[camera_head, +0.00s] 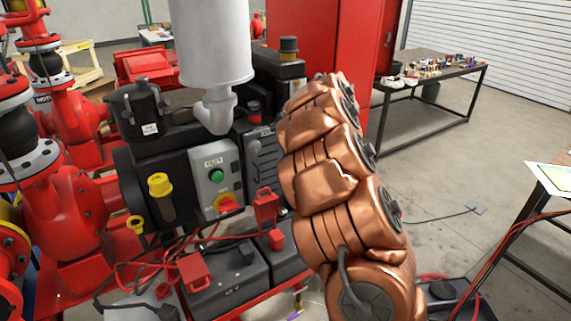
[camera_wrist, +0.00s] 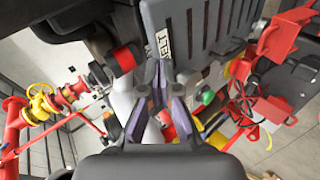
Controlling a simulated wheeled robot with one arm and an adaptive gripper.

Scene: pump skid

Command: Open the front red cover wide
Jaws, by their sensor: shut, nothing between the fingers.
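Red covers sit on the dark batteries at the skid's front in the head view. One red cover (camera_head: 195,271) is on the front battery (camera_head: 228,283), low and tilted. Another red cover (camera_head: 265,204) stands raised on the battery behind, with a smaller red piece (camera_head: 277,239) below it. I cannot tell for sure which one is the front cover. Red box-like pieces (camera_wrist: 271,108) show at the right of the wrist view. My gripper (camera_wrist: 161,72) is shut and empty, close to the dark ribbed housing (camera_wrist: 205,35). In the head view my copper arm hides it.
A grey control box (camera_head: 215,178) with a green button and a red-yellow switch stands behind the batteries. Red cables (camera_head: 150,262) loop across the front. A white canister (camera_head: 213,45) rises above the engine. Open floor lies right of my arm, before a table (camera_head: 440,75).

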